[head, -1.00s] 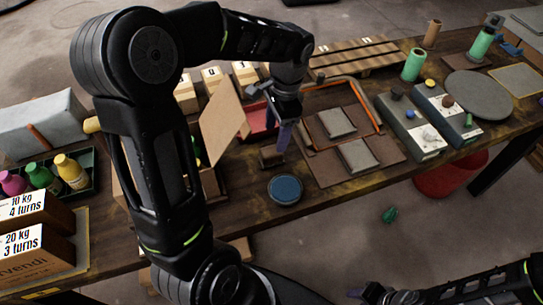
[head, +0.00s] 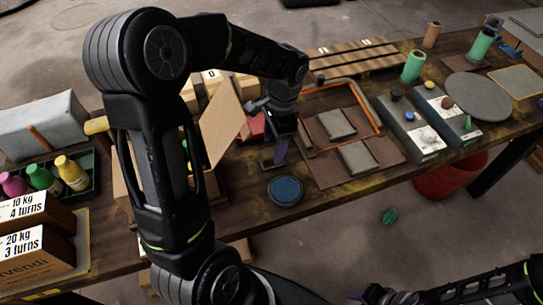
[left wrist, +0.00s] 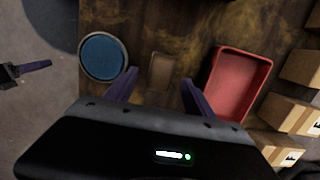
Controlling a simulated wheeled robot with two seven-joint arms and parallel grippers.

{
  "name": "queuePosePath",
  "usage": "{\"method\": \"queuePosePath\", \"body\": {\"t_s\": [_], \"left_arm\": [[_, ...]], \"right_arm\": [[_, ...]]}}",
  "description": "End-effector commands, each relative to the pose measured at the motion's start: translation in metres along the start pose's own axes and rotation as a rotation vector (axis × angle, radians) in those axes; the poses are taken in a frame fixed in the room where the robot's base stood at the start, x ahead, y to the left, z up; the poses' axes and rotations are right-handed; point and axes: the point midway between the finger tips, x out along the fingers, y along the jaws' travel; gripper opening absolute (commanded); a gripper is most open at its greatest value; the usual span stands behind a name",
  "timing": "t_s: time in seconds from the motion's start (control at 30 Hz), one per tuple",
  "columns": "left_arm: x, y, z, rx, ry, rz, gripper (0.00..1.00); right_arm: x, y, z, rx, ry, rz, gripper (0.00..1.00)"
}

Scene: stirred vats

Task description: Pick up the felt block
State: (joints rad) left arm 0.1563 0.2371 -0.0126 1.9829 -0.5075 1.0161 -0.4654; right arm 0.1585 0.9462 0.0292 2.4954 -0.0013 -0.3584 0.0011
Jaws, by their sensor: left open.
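The felt block appears to be the small brown block (head: 267,158) near the table's front edge in the head view, partly hidden by a finger. In the left wrist view the brown block (left wrist: 161,72) lies flat on the wood, ahead of and between the two purple fingers. My left gripper (head: 279,152) is open and empty, pointing down close to the block; its spread fingers also show in the left wrist view (left wrist: 160,90). I cannot tell its exact height above the block. My right gripper (head: 375,294) is low at the bottom edge, away from the table; its jaw opening is unclear.
A round blue pad with a grey rim (head: 285,190) lies just in front of the block. A red tray (left wrist: 237,84) is on the block's other side. A tilted tan board (head: 222,125) stands left of the gripper. A brown board with grey pads (head: 330,170) lies to the right.

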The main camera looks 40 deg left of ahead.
Motion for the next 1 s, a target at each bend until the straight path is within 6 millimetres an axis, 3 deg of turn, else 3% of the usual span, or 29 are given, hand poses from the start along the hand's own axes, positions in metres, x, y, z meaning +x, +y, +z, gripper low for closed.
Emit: {"method": "queuePosePath", "body": {"t_s": [0.13, 0.3, 0.87, 1.0], "left_arm": [[0.024, 0.0, 0.002, 0.0, -0.004, 0.003, 0.62], [0.037, -0.001, 0.001, 0.0, 0.0, 0.001, 0.62], [0.037, -0.001, 0.001, 0.0, 0.0, 0.0, 0.62], [0.037, -0.001, 0.001, 0.0, 0.0, 0.0, 0.52]], "right_arm": [[-0.002, -0.001, 0.0, 0.0, 0.0, 0.0, 0.36], [-0.002, -0.001, 0.0, 0.0, 0.0, 0.0, 0.36], [-0.002, -0.001, 0.0, 0.0, 0.0, 0.0, 0.36], [-0.002, -0.001, 0.0, 0.0, 0.0, 0.0, 0.36]]}}
